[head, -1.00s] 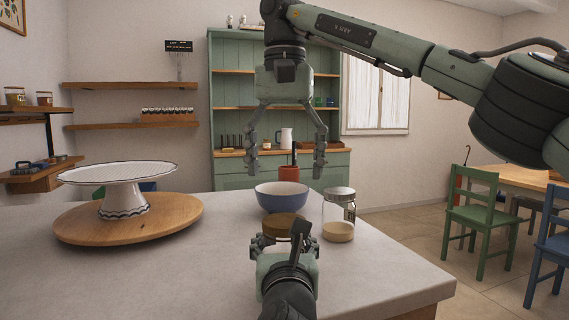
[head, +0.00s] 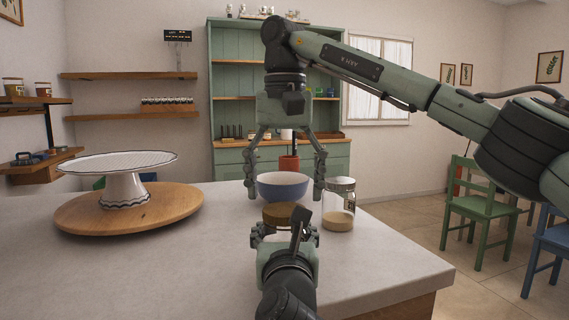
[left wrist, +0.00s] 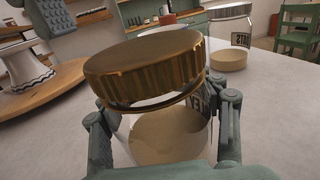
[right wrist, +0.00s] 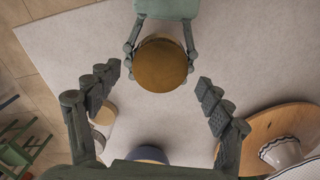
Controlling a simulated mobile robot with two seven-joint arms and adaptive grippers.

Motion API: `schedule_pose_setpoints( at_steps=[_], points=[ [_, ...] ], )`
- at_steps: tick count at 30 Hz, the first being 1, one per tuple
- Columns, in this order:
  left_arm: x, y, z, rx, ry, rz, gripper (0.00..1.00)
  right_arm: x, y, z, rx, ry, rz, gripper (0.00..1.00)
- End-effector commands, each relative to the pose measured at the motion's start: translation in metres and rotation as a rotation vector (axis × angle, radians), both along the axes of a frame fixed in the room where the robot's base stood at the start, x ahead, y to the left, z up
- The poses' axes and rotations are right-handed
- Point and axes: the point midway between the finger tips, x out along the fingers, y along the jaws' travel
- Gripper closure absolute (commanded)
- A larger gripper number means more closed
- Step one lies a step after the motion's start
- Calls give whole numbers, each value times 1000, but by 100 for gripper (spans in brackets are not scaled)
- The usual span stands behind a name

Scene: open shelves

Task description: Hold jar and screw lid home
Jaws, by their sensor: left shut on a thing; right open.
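A glass jar (left wrist: 165,135) with pale beige contents stands between the fingers of my left gripper (head: 284,236), which is shut on it. A brass-coloured ribbed lid (head: 284,213) sits on top of the jar. In the left wrist view the lid (left wrist: 145,65) looks tilted, with a clear band and a thin ring below its edge. My right gripper (head: 285,194) is open and empty, pointing down above and behind the lid in the head view. In the right wrist view the lid (right wrist: 161,64) lies between and slightly beyond its open fingertips. The jar is mostly hidden in the head view.
A blue bowl (head: 283,186) stands behind the jar. Another glass jar (head: 339,205) with a silvery lid stands close on the right. A white cake stand (head: 122,175) rests on a round wooden board (head: 160,210) at left. The front left of the counter (head: 130,280) is clear.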

Motion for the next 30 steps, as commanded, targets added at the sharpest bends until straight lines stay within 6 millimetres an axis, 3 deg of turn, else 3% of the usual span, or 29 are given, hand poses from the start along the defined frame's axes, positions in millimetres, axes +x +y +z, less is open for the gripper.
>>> schedule_pose_setpoints(
  at_steps=[6,16,27,30],
  points=[
    [0,0,-1,1,2,0,100,0,0,-21,-1,0,-1,21],
    [0,0,-1,1,2,0,100,0,0,-24,0,-1,-2,21],
    [0,0,-1,1,1,0,100,0,0,-24,0,0,-1,65],
    [0,0,-1,1,1,0,100,0,0,-24,0,0,-2,73]
  ],
)
